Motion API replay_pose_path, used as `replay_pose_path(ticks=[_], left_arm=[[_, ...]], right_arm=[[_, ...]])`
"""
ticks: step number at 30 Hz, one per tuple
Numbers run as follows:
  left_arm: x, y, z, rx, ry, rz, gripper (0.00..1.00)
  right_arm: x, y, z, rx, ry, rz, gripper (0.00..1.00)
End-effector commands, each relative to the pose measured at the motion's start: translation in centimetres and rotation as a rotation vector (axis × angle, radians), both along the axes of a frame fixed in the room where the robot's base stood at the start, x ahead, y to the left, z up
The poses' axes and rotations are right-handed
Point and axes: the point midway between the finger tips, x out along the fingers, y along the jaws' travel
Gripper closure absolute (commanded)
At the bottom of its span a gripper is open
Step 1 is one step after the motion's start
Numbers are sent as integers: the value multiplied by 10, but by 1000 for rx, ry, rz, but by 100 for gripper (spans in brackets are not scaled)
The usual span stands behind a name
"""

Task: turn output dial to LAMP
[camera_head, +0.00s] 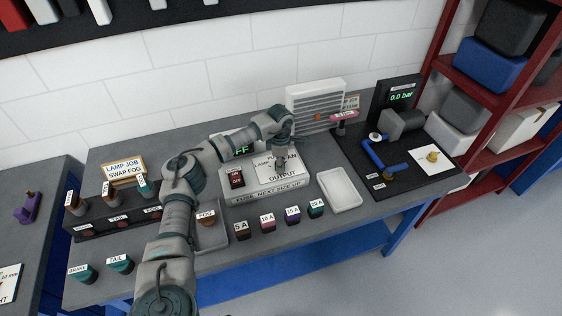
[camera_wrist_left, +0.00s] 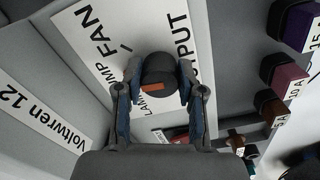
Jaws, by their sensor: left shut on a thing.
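The output dial (camera_wrist_left: 158,70) is a round black knob with an orange mark, on a white label plate (camera_wrist_left: 188,30) reading FAN, OUTPUT and partly covered words. In the left wrist view my left gripper (camera_wrist_left: 159,82) has a finger on each side of the knob and is shut on it. Part of the LAMP word shows beside the knob. I cannot tell which word the dial points to. In the head view my left gripper (camera_head: 281,147) is over the grey output box (camera_head: 262,190), and hides the dial. My right gripper is not in view.
On the box are a red ON/OFF switch (camera_head: 236,179) and a partly hidden green display (camera_head: 241,149). Several labelled fuses (camera_head: 267,221) stand in front. A white tray (camera_head: 339,189) lies to the right, beside a black board (camera_head: 418,166) with a blue-handled valve.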

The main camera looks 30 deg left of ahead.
Motion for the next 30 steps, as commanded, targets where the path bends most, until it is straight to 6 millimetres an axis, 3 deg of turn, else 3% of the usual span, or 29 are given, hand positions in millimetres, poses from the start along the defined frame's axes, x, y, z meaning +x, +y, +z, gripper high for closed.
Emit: replay_pose_path(ticks=[3, 21, 30], left_arm=[[-3, 4, -1, 7, 9, 115, 97], [-5, 2, -3, 10, 11, 671, 97], [-6, 1, -4, 12, 13, 870, 97]], right_arm=[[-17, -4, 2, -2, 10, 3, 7], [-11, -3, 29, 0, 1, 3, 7], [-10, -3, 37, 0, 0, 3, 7]])
